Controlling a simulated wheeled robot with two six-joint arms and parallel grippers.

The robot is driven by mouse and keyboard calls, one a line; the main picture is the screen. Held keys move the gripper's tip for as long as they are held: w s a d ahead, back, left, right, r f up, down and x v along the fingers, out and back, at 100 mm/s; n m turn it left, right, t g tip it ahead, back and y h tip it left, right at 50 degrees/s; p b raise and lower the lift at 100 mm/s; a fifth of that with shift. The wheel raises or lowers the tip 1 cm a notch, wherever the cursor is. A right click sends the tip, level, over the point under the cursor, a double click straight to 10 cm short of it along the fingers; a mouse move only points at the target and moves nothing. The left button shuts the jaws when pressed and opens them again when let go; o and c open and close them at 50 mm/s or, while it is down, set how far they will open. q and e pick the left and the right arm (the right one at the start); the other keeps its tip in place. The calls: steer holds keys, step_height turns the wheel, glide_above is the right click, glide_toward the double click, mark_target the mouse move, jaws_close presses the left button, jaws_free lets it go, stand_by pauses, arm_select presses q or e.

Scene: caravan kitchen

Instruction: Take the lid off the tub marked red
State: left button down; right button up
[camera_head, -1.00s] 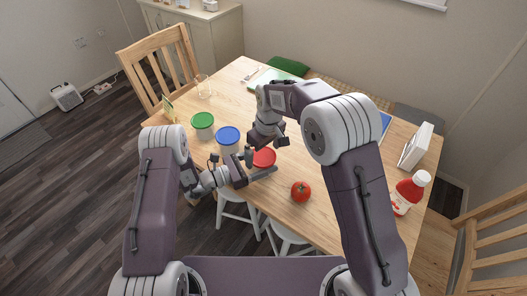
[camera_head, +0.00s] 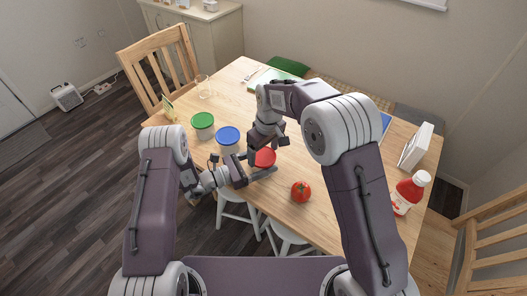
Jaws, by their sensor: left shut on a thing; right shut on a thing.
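The tub with the red lid (camera_head: 266,157) stands on the wooden table, its body mostly hidden by my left gripper. My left gripper (camera_head: 262,168) comes in from the left and is shut on the red-lidded tub, its fingers around the side. My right gripper (camera_head: 268,146) reaches down from above and is shut on the red lid, its fingertips at the lid's far left edge. Whether the lid is apart from the tub cannot be told.
A blue-lidded tub (camera_head: 228,138) and a green-lidded tub (camera_head: 203,125) stand close to the left. A tomato (camera_head: 301,191) lies to the right. A ketchup bottle (camera_head: 409,192) and a white box (camera_head: 416,146) stand at the table's right edge. A glass (camera_head: 203,86) stands at the back left.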

mark_target(264, 156)
steer(key=shift+r, duration=0.15)
steer(key=shift+r, duration=1)
steer(key=shift+r, duration=2)
arm_select(q)
jaws_free()
steer(key=v, duration=1.2)
